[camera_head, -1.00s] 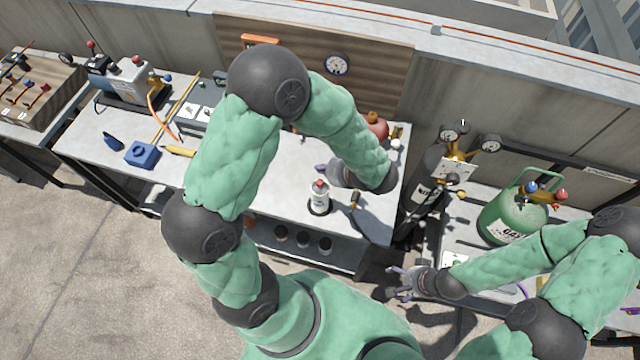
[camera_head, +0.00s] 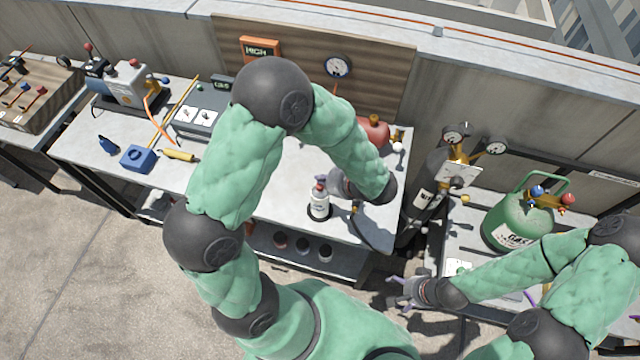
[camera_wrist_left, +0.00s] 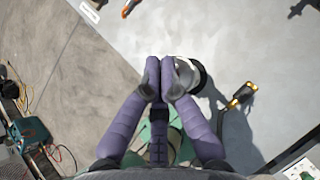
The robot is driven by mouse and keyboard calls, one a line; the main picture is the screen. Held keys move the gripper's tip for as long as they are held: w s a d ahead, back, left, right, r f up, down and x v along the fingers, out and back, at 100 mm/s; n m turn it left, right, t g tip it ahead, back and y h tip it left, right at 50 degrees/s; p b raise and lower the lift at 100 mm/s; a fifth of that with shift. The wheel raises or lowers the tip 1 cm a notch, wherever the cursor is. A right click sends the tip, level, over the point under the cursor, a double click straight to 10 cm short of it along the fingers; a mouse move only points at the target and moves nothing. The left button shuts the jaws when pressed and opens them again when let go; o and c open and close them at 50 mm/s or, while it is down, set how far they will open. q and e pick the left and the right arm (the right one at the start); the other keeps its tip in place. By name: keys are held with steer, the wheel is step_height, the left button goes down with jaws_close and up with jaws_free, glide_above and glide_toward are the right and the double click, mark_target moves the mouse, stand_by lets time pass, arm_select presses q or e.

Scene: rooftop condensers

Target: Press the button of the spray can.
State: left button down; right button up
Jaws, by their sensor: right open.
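My left gripper (camera_head: 321,180) is at the can's top in the head view. In the left wrist view its purple fingers (camera_wrist_left: 164,64) are together with nothing between them, overlapping the can's left side; I cannot tell whether they touch it. My right gripper (camera_head: 394,288) is open and empty, low right of the bench, away from the can.
A black-and-yellow tool (camera_wrist_left: 238,96) lies beside the can. A red tank (camera_head: 373,132) stands behind my left forearm. A dark cylinder with gauges (camera_head: 425,190) and a green gas tank (camera_head: 515,222) stand to the right. A blue block (camera_head: 138,158) and yellow tool (camera_head: 178,155) lie left.

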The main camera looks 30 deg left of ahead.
arm_select(q)
steer(key=shift+f, duration=0.1)
stand_by(0.7)
steer(key=shift+f+b, duration=0.35)
steer(key=shift+b, duration=0.05)
steer(key=shift+f+b, duration=0.4)
steer(key=shift+f, duration=0.1)
stand_by(0.7)
steer(key=shift+r, duration=0.1)
steer(key=shift+r+p, duration=0.75)
steer(key=shift+r, duration=0.1)
steer(key=shift+r+p, duration=2)
steer(key=shift+r, duration=0.55)
